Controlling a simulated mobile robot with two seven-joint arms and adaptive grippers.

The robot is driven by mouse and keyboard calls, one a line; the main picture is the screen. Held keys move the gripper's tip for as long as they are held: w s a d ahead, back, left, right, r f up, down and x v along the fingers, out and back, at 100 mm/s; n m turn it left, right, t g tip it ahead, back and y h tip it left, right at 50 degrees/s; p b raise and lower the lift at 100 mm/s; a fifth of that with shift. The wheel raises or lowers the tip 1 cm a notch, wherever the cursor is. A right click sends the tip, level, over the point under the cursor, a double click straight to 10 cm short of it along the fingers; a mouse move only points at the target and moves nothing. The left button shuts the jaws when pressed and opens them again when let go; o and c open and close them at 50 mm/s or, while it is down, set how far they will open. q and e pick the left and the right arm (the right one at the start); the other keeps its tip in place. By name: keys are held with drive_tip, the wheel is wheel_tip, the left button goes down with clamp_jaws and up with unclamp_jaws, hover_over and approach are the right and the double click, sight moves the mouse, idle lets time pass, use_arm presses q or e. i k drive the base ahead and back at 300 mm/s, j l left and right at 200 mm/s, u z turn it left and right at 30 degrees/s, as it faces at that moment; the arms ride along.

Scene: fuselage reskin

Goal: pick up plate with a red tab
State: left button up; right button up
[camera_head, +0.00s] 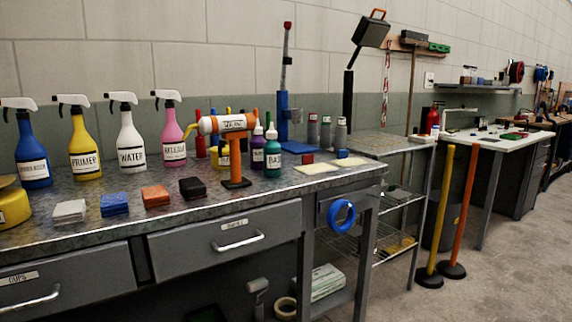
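A flat cream plate (316,168) lies near the right end of the metal workbench, with a small red tab (306,158) at its back left. A second, similar cream plate (350,162) lies to its right, with a blue tab (342,154) at its back. The two plates lie apart on the bench top. Neither of my grippers shows in the head view.
A wire shelf cart (375,145) stands right. Floor is clear at lower right.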

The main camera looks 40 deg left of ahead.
sight(309, 167)
drive_tip(key=u, duration=1.1)
